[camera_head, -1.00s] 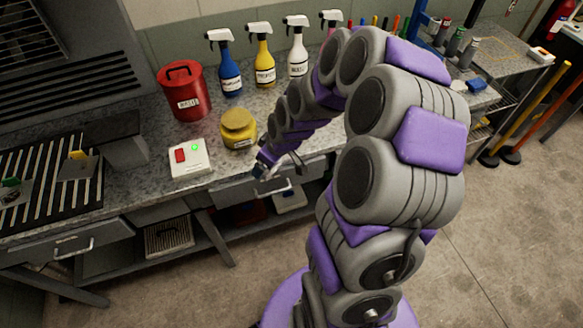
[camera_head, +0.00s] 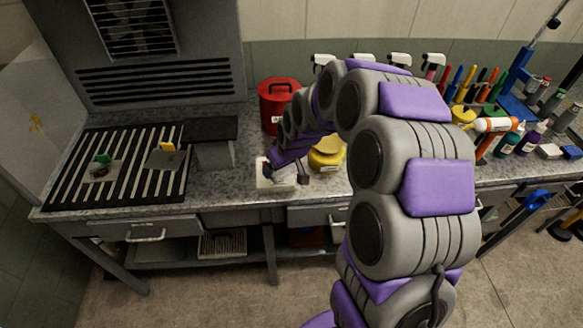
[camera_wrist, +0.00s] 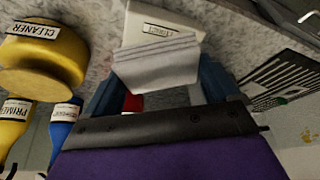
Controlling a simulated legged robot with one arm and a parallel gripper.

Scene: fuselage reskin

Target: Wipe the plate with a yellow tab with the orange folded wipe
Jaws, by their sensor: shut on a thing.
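The plate with a yellow tab (camera_head: 160,161) lies on the black slatted grate at the left of the bench in the head view. A plate with a green tab (camera_head: 99,172) lies left of it. In the wrist view my gripper (camera_wrist: 158,75) is shut on a folded wipe (camera_wrist: 155,62), which looks pale grey there, not orange. The wipe hides part of the white box behind it. The head view does not show the wipe clearly.
A yellow tin (camera_head: 328,153) and a red can (camera_head: 272,95) stand near. A dark block on a post (camera_head: 213,152) stands between my gripper and the grate (camera_head: 60,190).

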